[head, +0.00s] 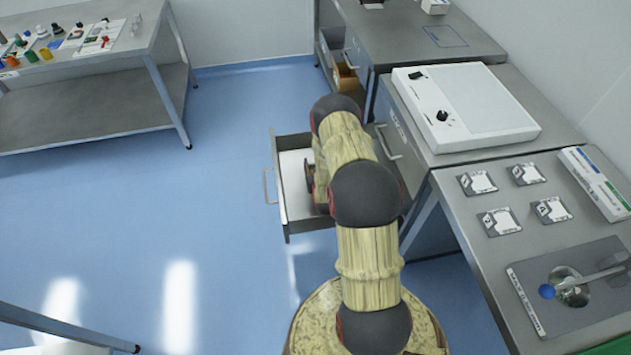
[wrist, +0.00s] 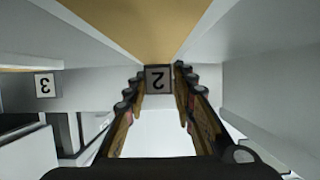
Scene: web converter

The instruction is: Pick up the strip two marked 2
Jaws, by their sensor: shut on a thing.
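A small grey tag marked 2 (wrist: 158,79), appearing upside down, is between the two fingertips of my gripper (wrist: 159,82) in the wrist view. My gripper is shut on this strip two; the fingers sit at its left and right edges. Most of the strip beyond the tag cannot be made out. Another tag marked 3 (wrist: 45,86) is at the left of the wrist view, apart from the fingers. In the head view my arm reaches into an open drawer (head: 296,224), and its links hide the gripper and the strip.
Pale walls flank the gripper in the wrist view, with a tan surface (wrist: 135,25) above. In the head view, a white device (head: 475,105) stands on the bench above the drawer. Several marked tiles lie on the right-hand bench (head: 470,245). Blue floor (head: 120,220) is open at left.

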